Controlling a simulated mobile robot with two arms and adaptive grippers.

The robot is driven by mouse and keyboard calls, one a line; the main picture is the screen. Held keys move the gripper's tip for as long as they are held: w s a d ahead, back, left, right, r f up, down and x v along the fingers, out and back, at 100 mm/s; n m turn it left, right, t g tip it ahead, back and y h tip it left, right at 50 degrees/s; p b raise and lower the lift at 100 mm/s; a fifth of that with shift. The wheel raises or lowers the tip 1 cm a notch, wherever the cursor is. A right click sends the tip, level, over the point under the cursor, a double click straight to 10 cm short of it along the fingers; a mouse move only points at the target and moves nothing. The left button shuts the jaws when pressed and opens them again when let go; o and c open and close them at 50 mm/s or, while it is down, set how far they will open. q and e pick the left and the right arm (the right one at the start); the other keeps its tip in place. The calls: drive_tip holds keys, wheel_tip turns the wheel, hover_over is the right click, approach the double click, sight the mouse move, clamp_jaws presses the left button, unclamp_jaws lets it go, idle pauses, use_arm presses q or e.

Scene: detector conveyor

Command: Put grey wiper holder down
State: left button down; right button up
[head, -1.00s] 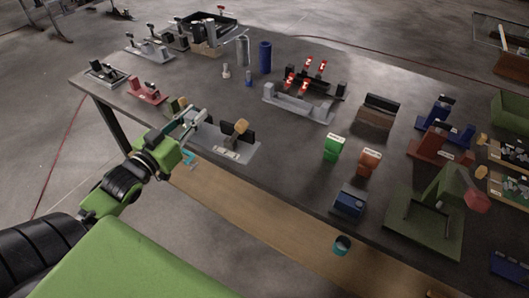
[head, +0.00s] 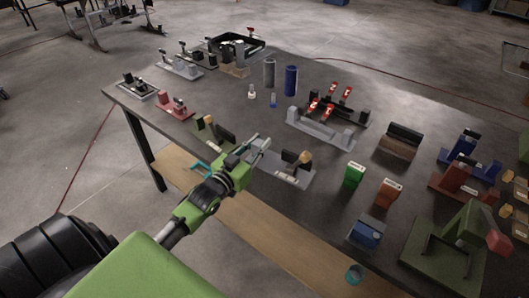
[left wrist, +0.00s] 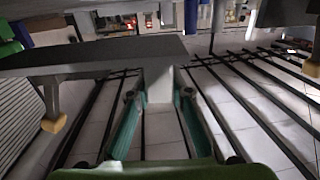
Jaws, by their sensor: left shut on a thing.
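My left gripper (head: 258,146) is over the table's near edge, just left of the grey plate (head: 301,174) with a black block and tan knob. In the left wrist view its two teal fingers (left wrist: 158,108) are shut on a light grey upright piece, the grey wiper holder (left wrist: 160,86). In the head view the held piece is mostly hidden by the fingers, and I cannot tell whether it touches the table. My right gripper is not in view.
The dark table (head: 330,200) carries several fixtures. Blue (head: 291,80) and grey (head: 269,72) cylinders stand behind. Green (head: 354,175) and orange (head: 389,192) boxes are at the right.

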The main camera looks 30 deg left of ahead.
sight(280, 160)
use_arm(q)
drive_tip(key=shift+w+d+f, duration=0.2)
drive_tip(key=shift+w+f, duration=0.2)
drive_tip(key=f, duration=0.2)
drive_tip(key=w, duration=0.1)
drive_tip(key=shift+d+f, duration=0.3)
drive_tip(key=shift+f, duration=0.6)
drive_tip(key=c, duration=1.8)
unclamp_jaws()
drive_tip(key=shift+s+f, duration=0.1)
drive_tip(key=shift+s, duration=0.05)
drive_tip(key=shift+c, duration=0.2)
